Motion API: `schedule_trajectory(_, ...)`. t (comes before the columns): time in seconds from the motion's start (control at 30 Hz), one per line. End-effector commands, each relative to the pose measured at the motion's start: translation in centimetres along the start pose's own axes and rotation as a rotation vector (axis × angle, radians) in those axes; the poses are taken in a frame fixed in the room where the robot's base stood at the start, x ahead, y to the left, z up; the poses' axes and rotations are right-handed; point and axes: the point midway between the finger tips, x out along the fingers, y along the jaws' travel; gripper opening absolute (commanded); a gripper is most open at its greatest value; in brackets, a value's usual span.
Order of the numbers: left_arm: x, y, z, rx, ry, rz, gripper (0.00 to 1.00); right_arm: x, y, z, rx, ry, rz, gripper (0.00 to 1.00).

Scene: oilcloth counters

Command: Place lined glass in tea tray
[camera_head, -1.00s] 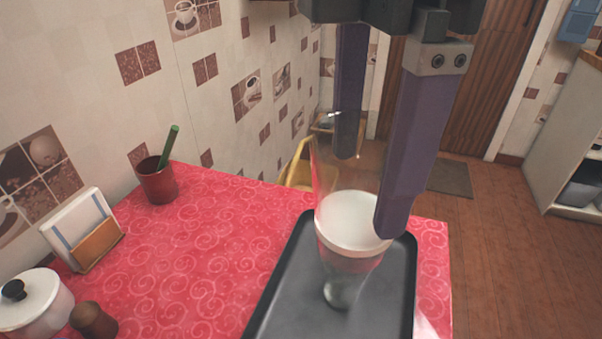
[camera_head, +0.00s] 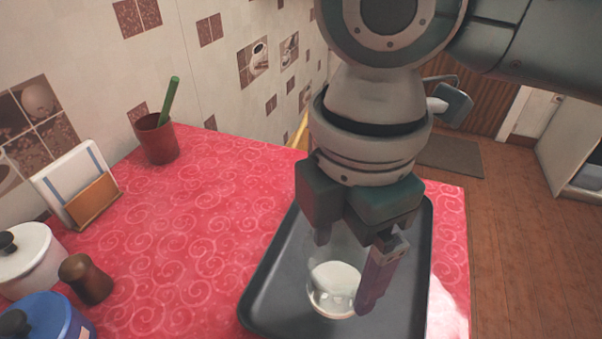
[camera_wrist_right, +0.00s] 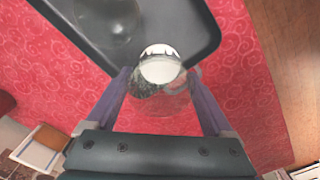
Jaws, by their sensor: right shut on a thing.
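The lined glass (camera_head: 335,290), clear with a white band, is between the fingers of my right gripper (camera_head: 347,274). The gripper is shut on it and points down. In the right wrist view the glass (camera_wrist_right: 160,68) shows between both purple fingers. The dark grey tea tray (camera_head: 268,283) lies on the red counter, and the glass is over it in the head view. I cannot tell whether the glass base touches the tray. The gripper hides part of the glass and the tray's far part. My left gripper is not in view.
A red cup with a green handle (camera_head: 156,140), a napkin holder (camera_head: 78,188), a brown shaker (camera_head: 86,279), a white pot (camera_head: 28,262) and a blue pot (camera_head: 48,318) stand at left. A round clear shape (camera_wrist_right: 105,20) shows on the tray, unclear what.

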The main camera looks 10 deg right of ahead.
Motion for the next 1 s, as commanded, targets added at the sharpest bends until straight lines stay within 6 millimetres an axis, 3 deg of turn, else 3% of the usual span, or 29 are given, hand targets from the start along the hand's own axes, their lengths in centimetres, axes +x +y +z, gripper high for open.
schedule_trajectory(0.27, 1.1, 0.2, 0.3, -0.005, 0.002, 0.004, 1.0, 4.0, -0.1, 0.0, 0.0, 0.0, -0.002, 0.17)
schedule_trajectory(0.63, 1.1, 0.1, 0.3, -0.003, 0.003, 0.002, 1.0, 4.4, -0.1, 0.0, 0.0, 0.0, -0.001, 0.17)
schedule_trajectory(0.67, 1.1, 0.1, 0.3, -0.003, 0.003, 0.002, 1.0, 4.4, -0.1, 0.0, 0.0, -0.001, -0.001, 0.88)
schedule_trajectory(0.77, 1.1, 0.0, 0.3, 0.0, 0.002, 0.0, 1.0, 4.4, -0.1, 0.0, 0.0, -0.001, -0.001, 0.99)
schedule_trajectory(1.0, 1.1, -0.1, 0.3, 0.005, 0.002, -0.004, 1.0, 4.3, -0.1, 0.0, 0.0, -0.001, -0.001, 1.0)
